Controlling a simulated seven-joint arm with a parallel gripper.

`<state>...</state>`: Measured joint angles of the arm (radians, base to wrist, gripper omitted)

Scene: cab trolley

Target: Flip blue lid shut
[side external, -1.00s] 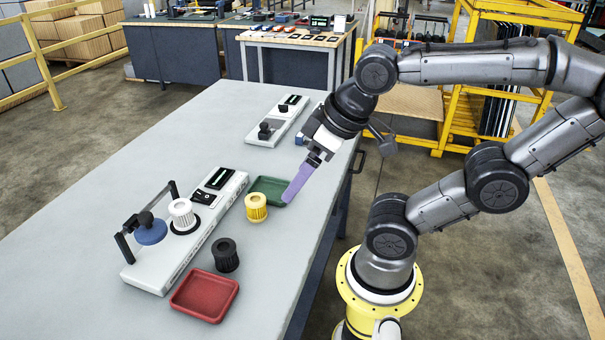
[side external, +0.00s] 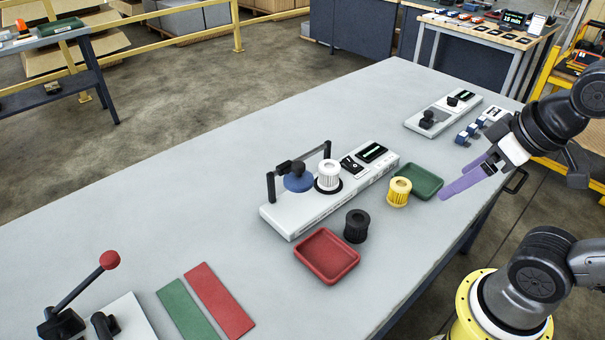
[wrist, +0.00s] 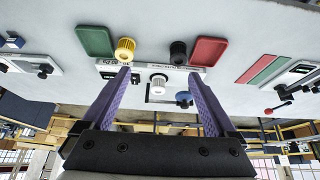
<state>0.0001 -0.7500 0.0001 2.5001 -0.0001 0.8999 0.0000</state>
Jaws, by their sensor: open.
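The blue lid (side external: 299,182) is a round disc on a black hinged frame (side external: 271,187) at the left end of a long white panel (side external: 292,222). It is tilted up beside a white ribbed cup (side external: 328,173), not over it. In the wrist view the blue lid (wrist: 184,97) shows small, right of the white cup (wrist: 158,82). My gripper (side external: 453,182) is open and empty, with purple fingers, in the air to the right of the green tray and well away from the lid. The wrist view shows my gripper (wrist: 158,73) with its fingers wide apart.
A yellow ribbed cup (side external: 399,192) and a green tray (side external: 431,182) lie between my gripper and the panel. A black ribbed cup (side external: 357,226) and a red tray (side external: 327,280) are in front. A red-knobbed lever (side external: 85,284) stands front left. The table's left side is clear.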

